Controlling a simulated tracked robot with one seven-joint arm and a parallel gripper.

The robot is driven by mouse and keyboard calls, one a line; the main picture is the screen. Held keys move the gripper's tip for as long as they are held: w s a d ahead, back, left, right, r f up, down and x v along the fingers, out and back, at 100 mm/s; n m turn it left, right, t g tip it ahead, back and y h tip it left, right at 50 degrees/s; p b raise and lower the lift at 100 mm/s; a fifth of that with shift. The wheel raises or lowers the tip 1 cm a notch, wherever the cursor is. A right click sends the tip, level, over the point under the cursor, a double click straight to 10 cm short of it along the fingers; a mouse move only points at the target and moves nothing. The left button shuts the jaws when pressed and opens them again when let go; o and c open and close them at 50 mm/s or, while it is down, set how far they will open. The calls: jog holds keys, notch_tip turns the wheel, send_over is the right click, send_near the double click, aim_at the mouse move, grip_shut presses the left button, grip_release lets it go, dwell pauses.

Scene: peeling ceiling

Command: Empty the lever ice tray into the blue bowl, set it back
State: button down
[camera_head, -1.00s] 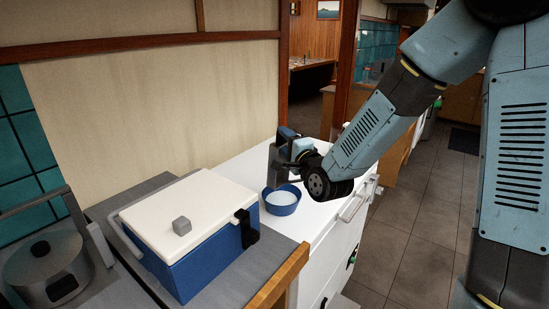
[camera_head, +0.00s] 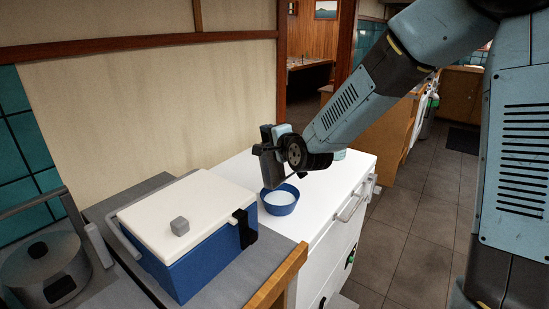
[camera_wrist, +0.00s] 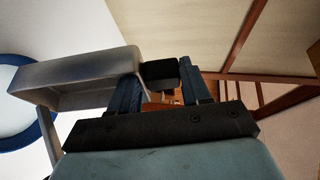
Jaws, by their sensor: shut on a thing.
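The grey metal ice tray (camera_wrist: 75,78) is held in my gripper (camera_wrist: 160,88), which is shut on it. In the wrist view its long hollow side shows, and a black part (camera_wrist: 158,70) sits between the fingers. In the head view the tray (camera_head: 268,150) is small, dark and steeply tilted, partly hidden by my gripper (camera_head: 277,143). The blue bowl (camera_head: 280,209) stands on the white counter just below the tray. Its inside looks white; I cannot make out separate ice cubes. The bowl's blue rim (camera_wrist: 52,125) shows at the wrist view's left edge.
A blue cooler with a white lid (camera_head: 190,215) and a small grey cube (camera_head: 180,226) on it stands left of the bowl. A grey pot (camera_head: 45,270) is at lower left.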

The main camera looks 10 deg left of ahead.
jog(key=w+a+f+n+g+h, duration=0.1)
jog(key=w+a+f+g+h, duration=0.1)
jog(key=a, duration=0.3)
jog(key=shift+w+a+n+g+h, duration=0.3)
jog(key=shift+w+a+g+h, duration=0.1)
jog(key=shift+w+g+h, duration=0.35)
dwell(0.3)
jog(key=shift+f, duration=0.1)
dwell(0.4)
notch_tip(320, 180, up, 4)
dwell(0.6)
